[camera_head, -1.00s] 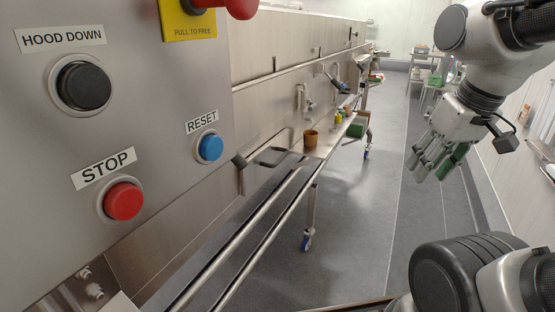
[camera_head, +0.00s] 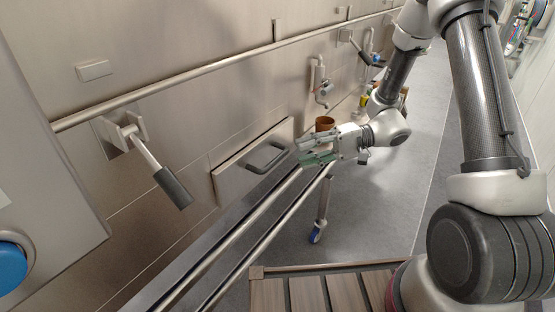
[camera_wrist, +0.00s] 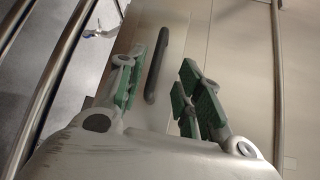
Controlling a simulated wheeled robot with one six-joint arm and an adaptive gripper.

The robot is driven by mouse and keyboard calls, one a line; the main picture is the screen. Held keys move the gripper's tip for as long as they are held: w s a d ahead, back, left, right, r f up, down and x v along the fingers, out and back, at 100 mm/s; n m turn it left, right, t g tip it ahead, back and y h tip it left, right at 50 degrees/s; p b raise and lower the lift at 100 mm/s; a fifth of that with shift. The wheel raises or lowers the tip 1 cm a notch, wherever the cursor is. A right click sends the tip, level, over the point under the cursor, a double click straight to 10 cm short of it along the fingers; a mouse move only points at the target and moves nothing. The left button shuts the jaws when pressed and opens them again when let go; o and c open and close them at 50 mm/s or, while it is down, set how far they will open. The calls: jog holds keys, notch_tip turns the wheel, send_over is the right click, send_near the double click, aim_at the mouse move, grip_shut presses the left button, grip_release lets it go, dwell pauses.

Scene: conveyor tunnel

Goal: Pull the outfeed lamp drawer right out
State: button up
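The drawer (camera_head: 228,186) shows as a pale steel front low in the wall, apparently flush with it. A dark bar handle (camera_head: 266,156) is fixed across its front. My gripper (camera_head: 302,152) is just right of the handle in the head view, with its fingers pointing toward it. In the wrist view my gripper (camera_wrist: 163,75) is open, with green-padded fingers spread apart. The handle also shows there (camera_wrist: 157,65), beyond and between the fingers, nearer the left one. No contact with the handle is visible. No label on the drawer is readable.
A long rail (camera_head: 215,68) runs along the wall above the drawer. A lever with a dark grip (camera_head: 172,186) sticks out at the left. Two parallel metal bars (camera_head: 247,238) run in front of the drawer. A brown pot (camera_head: 324,123) stands behind my gripper.

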aim_at(281, 159)
jog(key=x, duration=0.5)
jog(key=w+x, duration=0.1)
jog(key=x, duration=0.2)
jog(key=shift+a+f, duration=0.1)
jog(key=shift+f, duration=0.1)
grip_shut()
